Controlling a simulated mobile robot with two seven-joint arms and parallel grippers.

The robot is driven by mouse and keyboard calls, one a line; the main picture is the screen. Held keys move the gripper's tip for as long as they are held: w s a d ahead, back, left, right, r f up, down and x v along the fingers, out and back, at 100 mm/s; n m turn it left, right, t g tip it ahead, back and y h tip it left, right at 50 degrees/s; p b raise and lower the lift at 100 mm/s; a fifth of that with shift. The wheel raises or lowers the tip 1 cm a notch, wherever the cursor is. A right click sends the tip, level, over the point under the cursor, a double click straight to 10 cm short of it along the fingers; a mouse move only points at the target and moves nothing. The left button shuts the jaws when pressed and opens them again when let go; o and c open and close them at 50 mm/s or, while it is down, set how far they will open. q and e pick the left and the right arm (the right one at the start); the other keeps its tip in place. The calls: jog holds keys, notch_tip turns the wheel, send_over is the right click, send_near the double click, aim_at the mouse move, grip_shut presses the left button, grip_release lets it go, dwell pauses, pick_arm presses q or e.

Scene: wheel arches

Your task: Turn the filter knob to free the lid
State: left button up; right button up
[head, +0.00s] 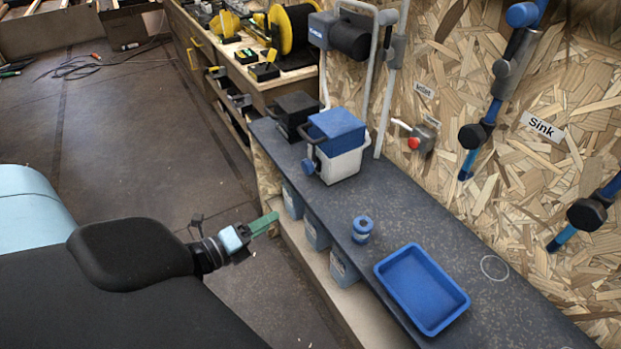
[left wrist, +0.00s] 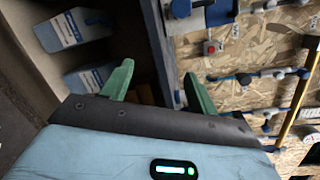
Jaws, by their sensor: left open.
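A white box with a blue lid (head: 337,128) stands upright on the dark counter (head: 420,215). A small dark round part that may be the filter knob (head: 308,166) sits at its front left side. My left gripper (head: 268,222) has green fingers and is out over the floor, in front of the counter edge and apart from the box. In the left wrist view its fingers (left wrist: 156,75) are spread with nothing between them. Part of a blue and white object (left wrist: 200,14), perhaps the box, shows at the top there. My right gripper is in neither view.
A blue tray (head: 421,288) and a small blue cylinder (head: 362,229) stand on the counter. A black box (head: 297,112) stands behind the white box. A red button (head: 414,143) and pipes are on the wooden wall. Bins (head: 317,232) sit under the counter.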

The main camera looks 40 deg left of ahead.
aim_at(304, 169)
pick_arm(q)
jog(key=w+a+r+m+h+b, duration=0.1)
jog(key=w+a+m+b, duration=0.1)
jog(key=w+m+b, duration=0.2)
jog(key=w+a+r+m+h+b, duration=0.2)
jog(key=w+m+b, duration=0.2)
jog(key=m, duration=0.6)
jog(key=shift+w+a+r+m+t, duration=0.3)
jog(key=shift+w+a, duration=0.1)
jog(key=shift+w, duration=0.6)
jog(key=x, duration=0.6)
jog(key=shift+w+d, duration=0.15)
jog(key=shift+w+d+f, duration=0.1)
jog(key=shift+w+d, duration=0.15)
jog(key=shift+w, duration=0.4)
